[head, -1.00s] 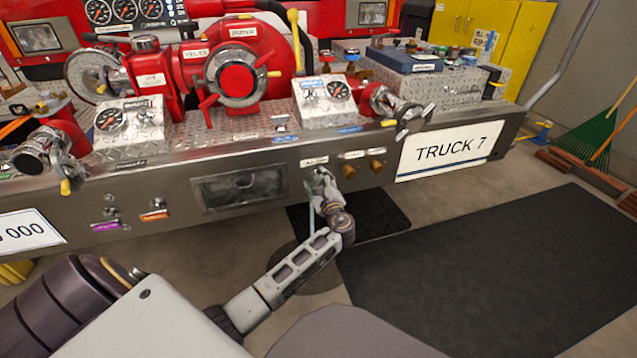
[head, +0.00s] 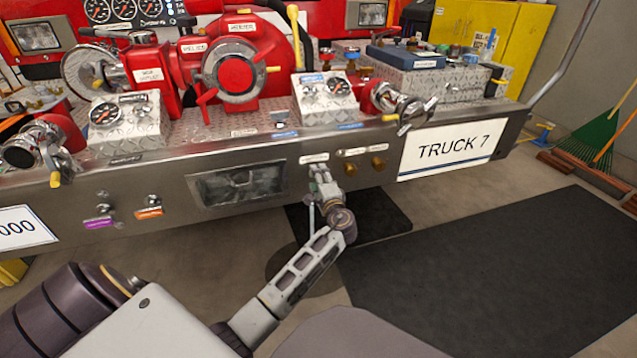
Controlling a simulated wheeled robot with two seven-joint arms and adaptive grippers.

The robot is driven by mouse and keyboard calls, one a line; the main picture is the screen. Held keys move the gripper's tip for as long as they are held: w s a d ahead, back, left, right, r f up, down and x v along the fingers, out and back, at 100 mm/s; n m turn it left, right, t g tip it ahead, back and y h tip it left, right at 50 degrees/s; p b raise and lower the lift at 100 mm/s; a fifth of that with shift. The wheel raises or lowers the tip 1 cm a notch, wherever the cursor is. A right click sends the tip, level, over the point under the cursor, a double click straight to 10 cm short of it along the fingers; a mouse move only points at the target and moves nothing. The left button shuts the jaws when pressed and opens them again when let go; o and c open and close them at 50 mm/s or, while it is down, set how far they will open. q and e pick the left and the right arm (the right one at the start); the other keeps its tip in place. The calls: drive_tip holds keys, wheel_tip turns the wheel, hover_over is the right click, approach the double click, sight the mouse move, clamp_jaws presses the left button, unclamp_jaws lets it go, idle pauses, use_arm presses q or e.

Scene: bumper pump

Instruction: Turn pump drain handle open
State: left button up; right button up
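My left gripper (head: 318,172) is at the front panel of the metal bumper (head: 150,180), just below a small white label whose text is too small to read. Its fingers point up at the panel. Any handle at that spot is covered by the gripper, and I cannot tell whether the fingers touch or hold it. Whether the fingers are open or shut is too small to see. Two brass knobs (head: 378,163) sit on the panel just right of the gripper. The red pump (head: 240,65) stands on top of the bumper. My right gripper is not in view.
A dark recessed panel window (head: 240,184) is left of the gripper. A TRUCK 7 plate (head: 452,150) is to the right. A black mat (head: 490,270) lies on open floor.

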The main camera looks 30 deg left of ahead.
use_arm(q)
drive_tip(key=shift+f+n, duration=0.1)
drive_tip(key=shift+n, duration=0.2)
drive_tip(key=o, duration=1)
drive_tip(key=shift+s+d, duration=0.1)
drive_tip(key=shift+s, duration=0.05)
drive_tip(key=shift+v, duration=5.85)
